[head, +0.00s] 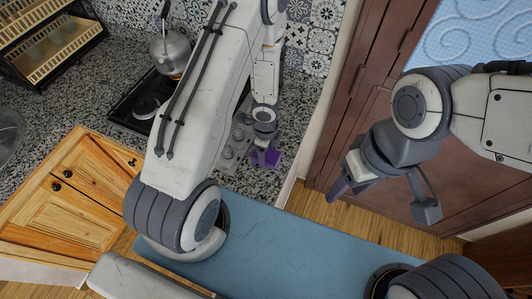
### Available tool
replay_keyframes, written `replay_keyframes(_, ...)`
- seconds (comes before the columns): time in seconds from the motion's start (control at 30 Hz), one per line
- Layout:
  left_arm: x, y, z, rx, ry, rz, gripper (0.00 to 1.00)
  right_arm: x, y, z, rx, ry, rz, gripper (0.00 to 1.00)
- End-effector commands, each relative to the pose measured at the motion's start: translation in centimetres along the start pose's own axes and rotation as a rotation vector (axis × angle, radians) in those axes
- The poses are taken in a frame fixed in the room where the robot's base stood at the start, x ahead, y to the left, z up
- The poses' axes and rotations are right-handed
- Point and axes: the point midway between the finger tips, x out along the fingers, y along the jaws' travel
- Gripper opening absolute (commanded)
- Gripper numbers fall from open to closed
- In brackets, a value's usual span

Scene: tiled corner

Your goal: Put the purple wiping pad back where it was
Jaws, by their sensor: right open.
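The purple wiping pad (268,158) is a small purple block at the tip of my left gripper (264,144), above or at the front edge of the speckled counter. The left gripper points down and appears shut on the pad; its fingers are small and partly hidden. I cannot tell whether the pad touches the counter. My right gripper (384,198) is open and empty, in front of the brown cabinet at the right, with its fingers wide apart.
A kettle (172,52) stands on the black stove (135,108) behind my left arm. A wooden rack (50,45) is at the far left. Small grey items (228,152) lie left of the pad. A brown cabinet (375,105) closes off the right.

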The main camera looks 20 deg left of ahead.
Motion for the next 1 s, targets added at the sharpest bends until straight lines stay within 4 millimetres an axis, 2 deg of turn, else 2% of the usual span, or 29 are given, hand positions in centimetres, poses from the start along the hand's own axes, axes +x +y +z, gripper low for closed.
replay_keyframes(0.03,0.0,0.0,0.0,0.000,0.000,0.000,0.93,0.0,0.0,0.0,0.000,0.000,0.000,0.53)
replay_keyframes(0.07,0.0,0.0,0.0,0.000,0.000,0.000,1.00,0.0,0.0,0.0,0.000,0.000,0.000,0.53)
replay_keyframes(0.3,-0.1,0.0,0.0,0.000,0.000,0.000,1.00,-0.1,0.0,0.0,0.000,0.000,0.000,0.53)
replay_keyframes(0.43,-0.8,0.0,0.0,0.000,0.000,0.000,1.00,-0.8,-0.1,0.0,-0.001,0.000,0.000,0.53)
replay_keyframes(0.8,-6.4,0.0,-0.2,0.001,0.000,0.000,1.00,-6.5,-0.5,-0.3,0.000,0.000,0.000,0.53)
replay_keyframes(1.0,-8.6,-0.1,-0.2,0.003,0.000,0.001,1.00,-8.8,-0.6,-0.5,0.003,0.000,0.000,0.53)
